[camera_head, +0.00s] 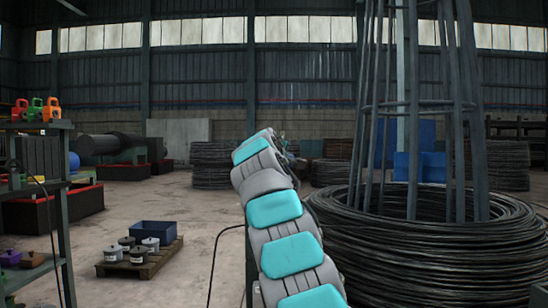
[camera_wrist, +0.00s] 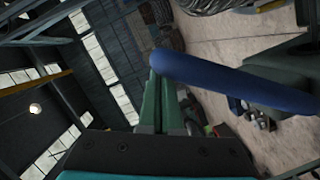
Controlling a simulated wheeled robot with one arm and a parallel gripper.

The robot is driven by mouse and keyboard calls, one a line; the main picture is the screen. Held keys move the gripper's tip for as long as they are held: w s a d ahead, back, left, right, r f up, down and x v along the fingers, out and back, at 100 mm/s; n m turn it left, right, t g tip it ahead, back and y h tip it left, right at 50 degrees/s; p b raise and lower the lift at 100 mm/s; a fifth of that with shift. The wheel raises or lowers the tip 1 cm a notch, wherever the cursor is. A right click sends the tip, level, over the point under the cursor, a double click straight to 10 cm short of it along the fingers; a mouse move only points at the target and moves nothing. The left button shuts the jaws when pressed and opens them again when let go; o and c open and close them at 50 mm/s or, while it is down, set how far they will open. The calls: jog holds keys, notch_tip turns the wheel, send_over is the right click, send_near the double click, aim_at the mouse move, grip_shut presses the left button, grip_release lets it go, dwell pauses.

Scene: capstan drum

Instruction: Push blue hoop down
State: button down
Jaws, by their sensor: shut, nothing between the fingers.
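In the wrist view, a thick, smooth blue bar (camera_wrist: 235,82), which appears to be part of the blue hoop, runs from the fingertips out to the right edge. Its rounded left end lies at the tips of my gripper (camera_wrist: 163,80). The green fingers are shut together with nothing between them. Whether they touch the bar or only line up with it, I cannot tell. The rest of the hoop is out of view. In the head view my arm stretches forward and hides most of its far end, and I cannot make out the hoop there.
In the head view, a tall metal frame (camera_head: 411,100) stands in a big wire coil (camera_head: 430,250) right of my arm. A shelf (camera_head: 60,215) with colored weights is at left. A pallet (camera_head: 140,260) carries cans and a blue bin (camera_head: 153,232).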

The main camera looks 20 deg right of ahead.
jog(key=s+d+f+m+y+b, duration=0.1)
jog(key=d+f+m+y+b, duration=0.1)
jog(key=f+m+b, duration=0.3)
jog(key=s+d+f+m+y+b, duration=0.2)
jog(key=d+f+m+b, duration=0.3)
jog(key=f, duration=0.7)
jog(key=shift+f+m+t+b, duration=0.25)
jog(key=shift+m+b, duration=0.25)
jog(key=shift+b, duration=0.75)
jog(key=shift+f, duration=0.1)
jog(key=shift+s, duration=0.1)
jog(key=v, duration=0.7)
jog(key=shift+s+r, duration=0.3)
jog(key=shift+r, duration=0.05)
jog(key=shift+a, duration=0.1)
